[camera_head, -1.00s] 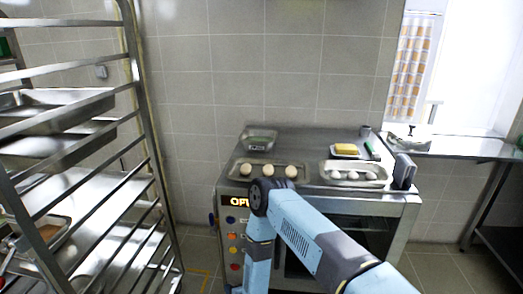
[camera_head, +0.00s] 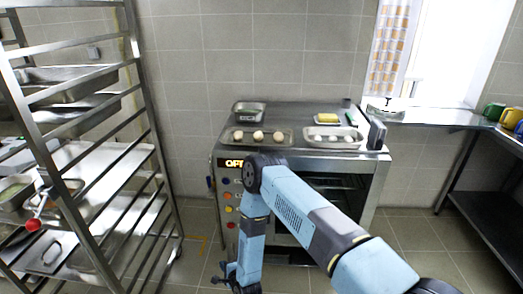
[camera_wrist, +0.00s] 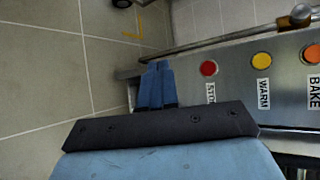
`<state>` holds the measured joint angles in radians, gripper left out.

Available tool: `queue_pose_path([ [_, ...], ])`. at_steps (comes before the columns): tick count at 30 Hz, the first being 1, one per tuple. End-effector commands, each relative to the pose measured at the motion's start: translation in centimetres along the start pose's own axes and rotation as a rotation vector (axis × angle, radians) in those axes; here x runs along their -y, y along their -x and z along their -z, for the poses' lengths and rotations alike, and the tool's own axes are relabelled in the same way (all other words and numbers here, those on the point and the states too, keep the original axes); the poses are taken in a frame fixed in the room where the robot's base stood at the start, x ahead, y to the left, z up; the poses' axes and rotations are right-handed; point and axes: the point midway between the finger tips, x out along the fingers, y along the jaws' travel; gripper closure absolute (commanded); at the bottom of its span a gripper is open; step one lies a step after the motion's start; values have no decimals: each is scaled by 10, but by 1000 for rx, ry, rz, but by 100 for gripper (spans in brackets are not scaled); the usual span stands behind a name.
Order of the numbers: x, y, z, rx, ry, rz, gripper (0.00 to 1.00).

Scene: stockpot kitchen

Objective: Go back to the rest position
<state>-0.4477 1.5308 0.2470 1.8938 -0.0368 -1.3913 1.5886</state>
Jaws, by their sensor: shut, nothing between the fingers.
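My blue arm reaches forward and folds down at its elbow in front of the oven (camera_head: 320,190). My gripper (camera_head: 228,278) hangs low at the front left of the oven, above the floor, small in the head view. In the wrist view, my gripper (camera_wrist: 158,66) shows its two blue fingers pressed together with nothing between them. The oven's button panel (camera_wrist: 235,75) is close to the right of the fingers there. The oven's lower middle is partly hidden by my arm.
A steel rack (camera_head: 150,120) with trays stands at left. On the oven top are a tray of three round pieces (camera_head: 240,144), a second tray (camera_head: 312,144), a small container (camera_head: 249,109) and a yellow block (camera_head: 327,118). A side table (camera_head: 440,119) is at right. Floor (camera_head: 400,250) is clear.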

Motion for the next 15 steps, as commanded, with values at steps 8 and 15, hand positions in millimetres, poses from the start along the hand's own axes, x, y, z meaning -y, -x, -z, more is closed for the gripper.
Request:
queue_pose_path([
  [8,39,-8,0,1,66,-18,100],
  [15,90,-12,5,-5,150,-42,100],
])
